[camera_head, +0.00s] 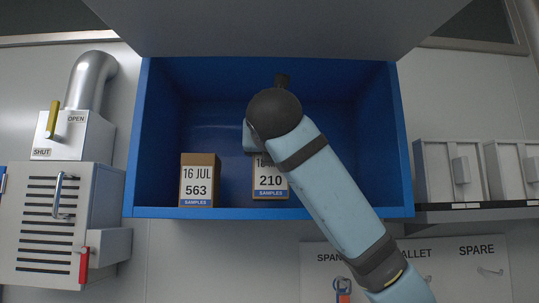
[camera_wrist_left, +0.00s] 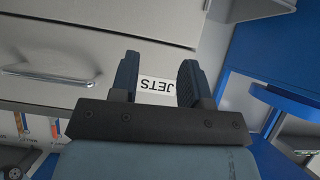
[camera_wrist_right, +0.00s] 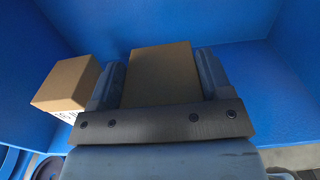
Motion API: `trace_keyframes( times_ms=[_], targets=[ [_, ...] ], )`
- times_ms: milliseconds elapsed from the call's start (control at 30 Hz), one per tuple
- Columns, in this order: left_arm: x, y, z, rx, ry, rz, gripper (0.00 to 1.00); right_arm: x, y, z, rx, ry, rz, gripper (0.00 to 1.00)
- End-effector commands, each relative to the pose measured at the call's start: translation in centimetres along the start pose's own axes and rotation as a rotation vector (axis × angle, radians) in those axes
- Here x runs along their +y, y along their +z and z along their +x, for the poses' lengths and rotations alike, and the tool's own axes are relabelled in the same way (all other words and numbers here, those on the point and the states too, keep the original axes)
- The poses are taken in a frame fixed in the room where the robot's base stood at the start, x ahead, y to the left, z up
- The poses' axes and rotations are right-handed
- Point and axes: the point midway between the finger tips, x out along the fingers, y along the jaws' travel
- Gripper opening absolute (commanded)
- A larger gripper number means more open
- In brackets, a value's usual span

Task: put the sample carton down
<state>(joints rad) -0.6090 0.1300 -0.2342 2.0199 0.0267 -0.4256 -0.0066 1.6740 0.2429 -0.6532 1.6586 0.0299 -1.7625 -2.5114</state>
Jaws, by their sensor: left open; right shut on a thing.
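The sample carton (camera_head: 270,181), labelled 210 and SAMPLES, is at the front of the blue cabinet (camera_head: 231,212) in the head view. My right arm covers its upper part. In the right wrist view the brown top of this carton (camera_wrist_right: 160,75) lies between the two fingers of my right gripper (camera_wrist_right: 162,80), which is shut on it. The carton looks upright, close to the shelf floor; whether it touches cannot be told. A second carton (camera_head: 199,181), labelled 16 JUL 563, stands to its left and also shows in the right wrist view (camera_wrist_right: 67,84). My left gripper (camera_wrist_left: 160,82) is open and empty.
The raised cabinet door (camera_head: 270,25) hangs above the opening. Blue side walls bound the shelf; its right part is free. A grey machine (camera_head: 60,225) with a red handle stands left. A drawer front labelled JETS (camera_wrist_left: 158,84) lies beyond my left gripper.

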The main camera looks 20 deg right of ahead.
Motion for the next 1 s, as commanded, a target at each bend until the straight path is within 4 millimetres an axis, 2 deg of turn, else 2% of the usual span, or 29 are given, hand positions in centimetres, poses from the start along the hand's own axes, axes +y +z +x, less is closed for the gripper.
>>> trace_keyframes(
  times_ms=[167,400,533,933,967,1000],
  targets=[
    [0.0,-0.1,-0.1,-0.001,0.000,0.003,0.43,0.0,0.2,1.3,-0.001,0.001,0.001,0.08],
    [0.0,-0.5,-0.5,0.001,-0.001,0.007,0.43,0.0,0.2,5.4,0.000,0.000,0.001,0.08],
    [0.0,-0.4,-0.5,0.002,-0.001,0.008,0.43,0.1,-1.2,5.3,-0.002,0.003,0.000,0.08],
    [0.0,-0.3,-0.4,0.001,-0.001,0.008,0.43,0.0,-1.7,5.2,-0.003,0.001,0.000,0.08],
    [0.0,-0.3,-0.4,0.001,-0.001,0.008,0.43,0.0,-1.8,5.3,-0.001,0.001,0.000,0.77],
    [0.0,-0.3,-0.4,0.001,-0.001,0.008,0.43,0.0,-1.7,5.3,-0.001,0.001,0.000,0.86]
  ],
)
